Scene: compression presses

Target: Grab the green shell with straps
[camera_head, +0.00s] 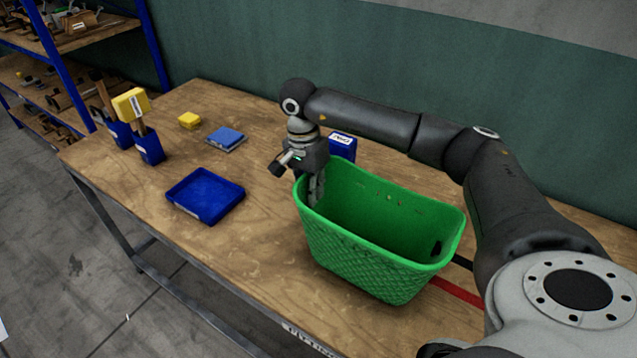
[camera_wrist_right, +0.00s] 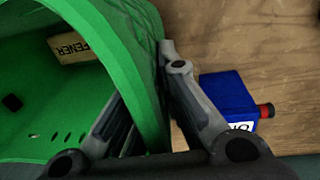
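The green shell shows as a green basket (camera_head: 375,255) with a patterned outer wall, upright on the wooden table. My right gripper (camera_head: 316,190) points down at its left rim. In the right wrist view, the fingers (camera_wrist_right: 145,95) straddle the green wall (camera_wrist_right: 118,62), one inside and one outside. No separate straps are clear on the basket. My left gripper is not in view.
A blue labelled box (camera_head: 342,146) stands close behind the basket, near the outer finger. A blue tray (camera_head: 205,197), blue pad (camera_head: 226,139), yellow block (camera_head: 189,120) and yellow-headed tool (camera_head: 132,104) are to the left. A red strip (camera_head: 457,291) lies right of the basket.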

